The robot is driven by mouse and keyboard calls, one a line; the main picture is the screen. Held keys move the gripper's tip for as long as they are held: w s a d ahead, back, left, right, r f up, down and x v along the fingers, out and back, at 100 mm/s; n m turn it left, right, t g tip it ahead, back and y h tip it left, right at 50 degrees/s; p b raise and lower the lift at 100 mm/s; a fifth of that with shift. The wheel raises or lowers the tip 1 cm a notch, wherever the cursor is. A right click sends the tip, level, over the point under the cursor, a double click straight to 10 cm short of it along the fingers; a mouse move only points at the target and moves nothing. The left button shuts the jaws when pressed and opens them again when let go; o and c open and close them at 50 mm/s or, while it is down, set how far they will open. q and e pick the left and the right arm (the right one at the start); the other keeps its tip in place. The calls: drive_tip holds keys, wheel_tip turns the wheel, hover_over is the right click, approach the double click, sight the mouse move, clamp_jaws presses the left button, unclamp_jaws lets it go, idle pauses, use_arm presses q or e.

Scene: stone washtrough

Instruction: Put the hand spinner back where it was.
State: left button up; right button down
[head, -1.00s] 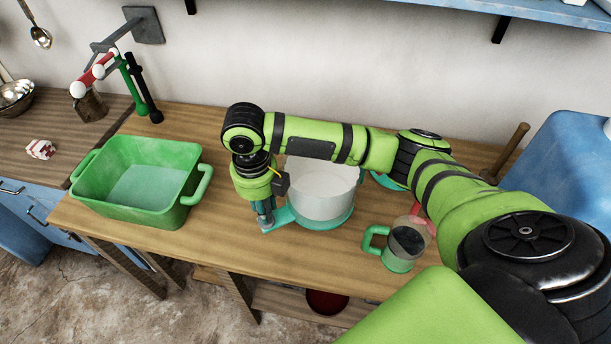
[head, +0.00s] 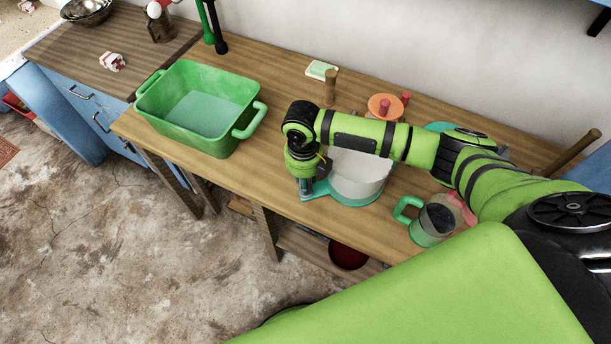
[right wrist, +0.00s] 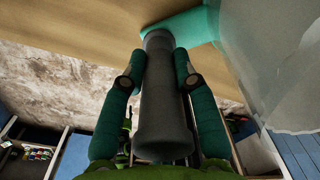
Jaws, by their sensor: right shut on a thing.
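The hand spinner (head: 358,178) shows as a pale, see-through drum on a teal base, on the wooden counter in the head view. A teal arm (right wrist: 188,28) of it shows in the right wrist view, with a dark grey upright handle (right wrist: 162,118) at its end. My right gripper (head: 306,188) points down at the spinner's left side; in the wrist view its fingers (right wrist: 160,70) are shut on both sides of the handle. My forearm hides the drum's upper back part. I cannot tell if the base touches the counter. My left gripper is out of view.
A green basin (head: 199,108) stands left on the counter. A mug with a teal handle (head: 432,222) stands close right of the spinner. Behind my arm are an orange-topped container (head: 384,106), a wooden peg (head: 330,88) and a small green-white block (head: 321,70). Bare counter lies between basin and spinner.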

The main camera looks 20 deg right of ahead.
drive_tip(key=shift+f, duration=0.15)
drive_tip(key=c, duration=1)
unclamp_jaws()
drive_tip(key=shift+o, duration=0.2)
drive_tip(key=shift+r, duration=0.35)
drive_tip(key=r+b, duration=0.1)
drive_tip(key=r, duration=0.5)
drive_tip(key=r+b, duration=0.1)
drive_tip(key=r, duration=0.4)
drive_tip(key=shift+a+r, duration=0.2)
drive_tip(key=shift+r, duration=0.15)
